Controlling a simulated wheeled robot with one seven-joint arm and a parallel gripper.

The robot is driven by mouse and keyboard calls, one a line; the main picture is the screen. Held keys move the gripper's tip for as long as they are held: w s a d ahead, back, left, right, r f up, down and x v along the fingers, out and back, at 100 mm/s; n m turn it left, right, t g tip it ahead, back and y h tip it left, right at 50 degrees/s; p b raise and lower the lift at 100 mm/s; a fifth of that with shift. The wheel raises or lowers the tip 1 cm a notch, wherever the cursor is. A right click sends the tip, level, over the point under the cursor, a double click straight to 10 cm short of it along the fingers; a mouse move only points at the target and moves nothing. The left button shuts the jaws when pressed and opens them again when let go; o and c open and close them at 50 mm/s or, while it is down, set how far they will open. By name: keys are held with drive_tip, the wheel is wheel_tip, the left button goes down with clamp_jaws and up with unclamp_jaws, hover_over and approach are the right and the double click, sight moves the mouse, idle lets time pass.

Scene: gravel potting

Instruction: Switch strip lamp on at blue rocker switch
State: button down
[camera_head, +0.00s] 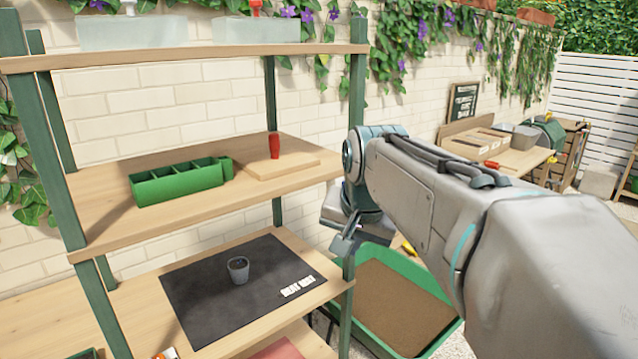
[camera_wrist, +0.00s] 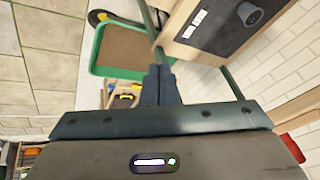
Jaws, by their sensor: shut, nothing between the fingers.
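I cannot make out a blue rocker switch or a strip lamp in either view. My gripper (camera_head: 344,243) hangs at the end of my arm, in front of the right green post of the shelf rack. It is around the height between the middle and lower shelves. In the wrist view my gripper (camera_wrist: 159,70) shows its two dark fingers pressed together, with nothing between them. My arm hides part of the rack's right side and what lies behind it.
Below, a black heat mat (camera_head: 200,290) carries a small grey pot (camera_head: 238,270). A green soil tray (camera_head: 385,343) stands right of the rack.

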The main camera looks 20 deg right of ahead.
drive_tip(key=w+d+r+m, duration=0.2)
drive_tip(key=d+r, duration=0.1)
drive_tip(key=r, duration=0.2)
drive_tip(key=w+d+r+m+t+h+p, duration=0.1)
drive_tip(key=w+d+r+m, duration=0.2)
drive_tip(key=r, duration=0.3)
drive_tip(key=shift+d, duration=0.65)
drive_tip(key=shift+r, duration=0.1)
drive_tip(key=w+f+p, duration=0.3)
drive_tip(key=w+f, duration=0.5)
drive_tip(key=f, duration=0.1)
drive_tip(key=shift+w+d, duration=0.2)
drive_tip(key=shift+w, duration=0.2)
drive_tip(key=shift+f, duration=0.2)
